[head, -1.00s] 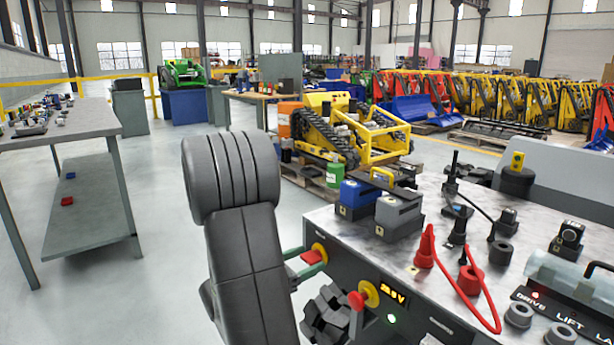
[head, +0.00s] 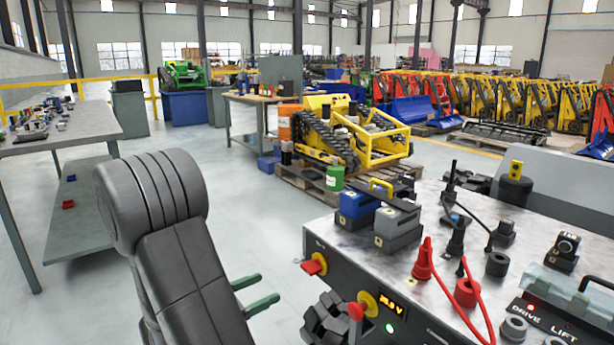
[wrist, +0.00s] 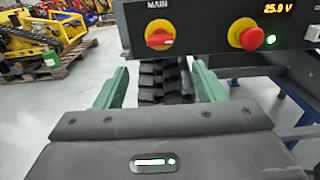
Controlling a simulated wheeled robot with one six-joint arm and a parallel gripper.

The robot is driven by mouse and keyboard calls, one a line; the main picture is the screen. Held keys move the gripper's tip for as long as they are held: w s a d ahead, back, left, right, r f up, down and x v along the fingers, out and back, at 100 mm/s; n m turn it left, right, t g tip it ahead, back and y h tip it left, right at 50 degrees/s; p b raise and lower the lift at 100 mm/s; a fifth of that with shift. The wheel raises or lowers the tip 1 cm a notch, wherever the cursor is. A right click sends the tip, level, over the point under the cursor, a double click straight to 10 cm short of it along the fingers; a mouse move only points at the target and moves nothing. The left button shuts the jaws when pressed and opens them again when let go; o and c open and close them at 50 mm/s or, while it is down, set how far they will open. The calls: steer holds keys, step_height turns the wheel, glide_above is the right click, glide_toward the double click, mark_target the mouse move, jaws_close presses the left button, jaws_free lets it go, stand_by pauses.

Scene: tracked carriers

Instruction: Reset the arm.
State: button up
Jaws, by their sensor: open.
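My gripper (head: 253,293) shows at the lower middle of the head view as two green fingers, apart and with nothing between them. It is left of the grey bench's front panel, clear of it. In the wrist view my gripper (wrist: 158,85) has its two green fingers spread wide. Beyond them are a black treaded track (wrist: 163,78) and the panel. The panel carries a red MAIN switch on a yellow disc (wrist: 159,39) and a second red knob on yellow (wrist: 246,34), beside a lit 25.9 V display (wrist: 278,8).
The bench top holds a blue block (head: 357,199), a grey block (head: 397,224), red cables and black connectors. A side table (head: 60,140) stands at left. A yellow tracked machine (head: 345,135) sits on a pallet behind. The floor between is clear.

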mark_target(305, 269)
steer(key=b+x, duration=0.3)
steer(key=x, duration=1)
steer(key=shift+w+d+f, duration=0.1)
steer(key=shift+w+d, duration=0.05)
steer(key=shift+d, duration=0.1)
steer(key=shift+a+r+n+p, duration=0.1)
steer(key=shift+r+n+p, duration=0.2)
steer(key=shift+n+p, duration=0.35)
steer(key=n+p, duration=0.1)
steer(key=n, duration=0.1)
steer(key=shift+n+p, duration=0.35)
steer(key=shift+s+a+f+n, duration=0.2)
steer(key=shift+a+n, duration=0.1)
steer(key=shift+a, duration=0.1)
steer(key=p+v, duration=0.2)
steer(key=v, duration=1.1)
steer(key=shift+p, duration=0.35)
steer(key=shift+d, duration=0.1)
